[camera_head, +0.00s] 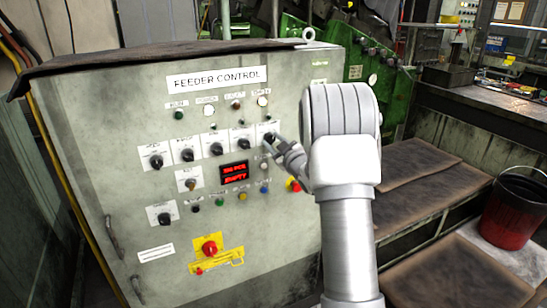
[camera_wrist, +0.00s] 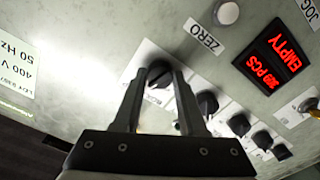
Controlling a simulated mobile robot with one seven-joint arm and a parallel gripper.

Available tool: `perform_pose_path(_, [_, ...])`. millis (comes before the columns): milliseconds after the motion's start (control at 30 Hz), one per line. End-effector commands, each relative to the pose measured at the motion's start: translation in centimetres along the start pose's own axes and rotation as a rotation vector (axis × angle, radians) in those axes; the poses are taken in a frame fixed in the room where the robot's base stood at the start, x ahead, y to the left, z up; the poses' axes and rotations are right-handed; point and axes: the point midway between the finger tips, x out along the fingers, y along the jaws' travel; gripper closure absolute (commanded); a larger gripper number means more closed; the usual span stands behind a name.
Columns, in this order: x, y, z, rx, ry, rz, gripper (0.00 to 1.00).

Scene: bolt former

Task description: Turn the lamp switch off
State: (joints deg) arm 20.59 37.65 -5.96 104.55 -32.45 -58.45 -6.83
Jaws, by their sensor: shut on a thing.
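A black rotary switch (camera_head: 268,136) on a white plate is at the right end of the upper row of knobs on the grey feeder control panel (camera_head: 120,110). The same knob (camera_wrist: 160,73) shows in the wrist view between my fingertips. My gripper (camera_head: 274,144) reaches it from the right, and in the wrist view my gripper (camera_wrist: 159,80) is shut on this knob, one finger on each side. The fingers hide part of the knob and its plate, so I cannot read its label or tell its exact setting.
More black knobs (camera_head: 242,146) stand in the row to the left. A red display (camera_head: 234,173) reads EMPTY below. A red emergency button (camera_head: 294,185) is just below my gripper, and another red knob (camera_head: 210,248) is on a yellow plate. A red bucket (camera_head: 513,207) stands at the right.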

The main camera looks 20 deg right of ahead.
Motion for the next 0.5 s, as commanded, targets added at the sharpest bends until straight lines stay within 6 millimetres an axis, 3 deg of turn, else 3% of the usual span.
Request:
perform_pose_path(33, [0.02,-0.46,0.65,-0.044,0.005,0.001,1.00])
perform_pose_path(500, [0.01,-0.44,0.64,-0.484,0.003,0.001,1.00])
